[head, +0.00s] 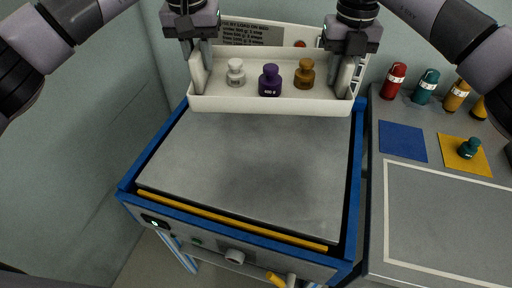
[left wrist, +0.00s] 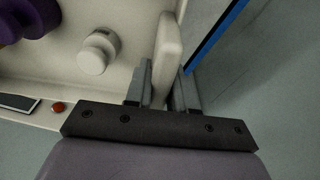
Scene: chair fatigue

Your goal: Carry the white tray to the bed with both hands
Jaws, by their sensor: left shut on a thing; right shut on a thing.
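The white tray (head: 270,106) is held level between my two grippers near the far end of a blue-framed test bed (head: 240,165) with a bare grey top. In the tray stand a white weight (head: 236,72), a purple weight (head: 270,80) and a brown-gold weight (head: 304,74), all upright. My left gripper (head: 200,68) is shut on the tray's left end wall; the left wrist view shows its fingers on both sides of that wall (left wrist: 167,60). My right gripper (head: 349,75) is shut on the tray's right end wall. Whether the tray touches the bed is unclear.
A grey side table (head: 375,220) on the right holds red (head: 394,80), teal (head: 426,86) and yellow (head: 456,95) weights, a blue square (head: 402,141) and a yellow square (head: 480,160) with a small teal weight (head: 469,148). A printed sign (head: 255,33) is behind the tray. The bed's top is clear.

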